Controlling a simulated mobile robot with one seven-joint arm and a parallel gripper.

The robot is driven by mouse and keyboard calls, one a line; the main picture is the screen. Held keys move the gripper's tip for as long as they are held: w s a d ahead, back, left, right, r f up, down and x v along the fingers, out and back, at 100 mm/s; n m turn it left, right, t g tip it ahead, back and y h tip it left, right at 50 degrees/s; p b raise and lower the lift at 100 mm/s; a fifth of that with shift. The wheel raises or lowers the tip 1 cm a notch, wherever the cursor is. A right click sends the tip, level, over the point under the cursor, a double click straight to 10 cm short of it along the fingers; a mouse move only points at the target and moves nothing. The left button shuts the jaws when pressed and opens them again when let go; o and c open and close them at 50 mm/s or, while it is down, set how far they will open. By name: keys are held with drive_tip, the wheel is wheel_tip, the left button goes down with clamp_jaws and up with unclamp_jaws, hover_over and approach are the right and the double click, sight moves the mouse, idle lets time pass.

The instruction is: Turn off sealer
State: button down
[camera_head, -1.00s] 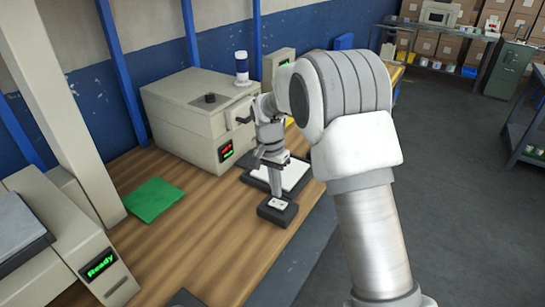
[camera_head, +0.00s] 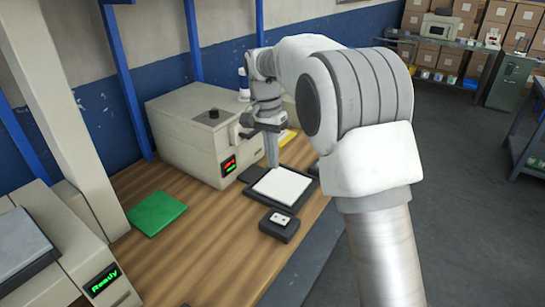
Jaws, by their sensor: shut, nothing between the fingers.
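A beige box-shaped machine (camera_head: 190,135), which looks like the sealer, stands on the wooden bench against the blue wall. My gripper (camera_head: 272,164) is shut and empty. It points down and shows above the far edge of a black-framed white pad (camera_head: 284,187), apart from the switch box. My arm hides part of the machine's right side.
A green sheet (camera_head: 156,213) lies on the bench at left. A machine with a green "Ready" display (camera_head: 102,280) stands at the front left. A yellow item (camera_head: 288,136) is behind my gripper.

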sight(285, 219)
drive_tip(key=shift+d+p, duration=0.1)
drive_tip(key=shift+p, duration=0.5)
drive_tip(key=f+p, duration=0.1)
drive_tip(key=d+f+p, duration=0.1)
drive_tip(key=p, duration=0.1)
drive_tip(key=f+p, duration=0.1)
drive_tip(key=p, duration=0.1)
drive_tip(key=shift+s+d, duration=0.25)
drive_tip(key=shift+s, duration=0.1)
drive_tip(key=shift+f, duration=0.15)
drive_tip(key=f, duration=0.4)
drive_tip(key=d+f+p, duration=0.1)
drive_tip(key=f, duration=0.4)
drive_tip(key=s+f, duration=0.1)
drive_tip(key=f, duration=0.3)
drive_tip(key=shift+d+f, duration=0.2)
drive_tip(key=shift+f, duration=0.15)
drive_tip(key=shift+f, duration=0.1)
